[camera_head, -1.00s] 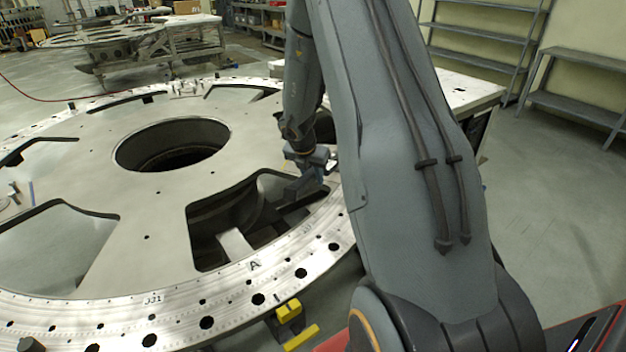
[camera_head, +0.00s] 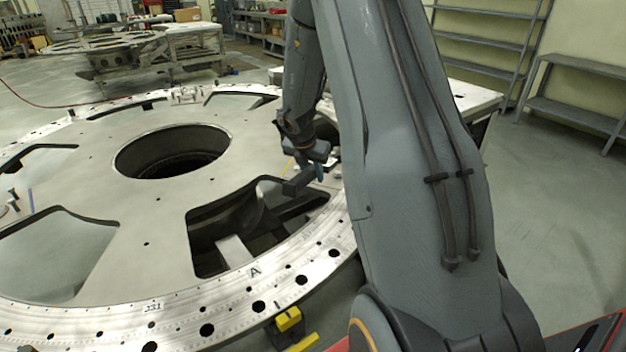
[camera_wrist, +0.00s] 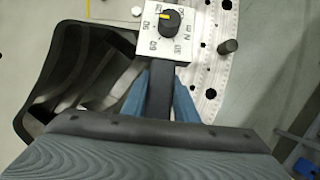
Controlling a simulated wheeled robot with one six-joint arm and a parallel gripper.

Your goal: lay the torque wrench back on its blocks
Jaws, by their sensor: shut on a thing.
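My gripper (camera_head: 318,172) is over the far right edge of a cut-out in the large round plate (camera_head: 90,200). In the wrist view its blue fingers (camera_wrist: 162,85) close on both sides of a dark bar (camera_wrist: 160,98). The bar runs up to a white square dial (camera_wrist: 150,42) with numbers, a black knob and a yellow mark. I take bar and dial as the torque wrench. The dial appears over the plate's rim; I cannot tell whether it touches. In the head view my arm hides much of this area. I cannot make out the wrench's blocks.
A dark post (camera_wrist: 228,46) stands on the holed rim, right of the dial. Yellow supports (camera_head: 288,320) show below the plate's near edge. Small parts (camera_head: 13,198) lie on the plate at far left. A table (camera_head: 470,98) stands behind my arm; shelves line the back.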

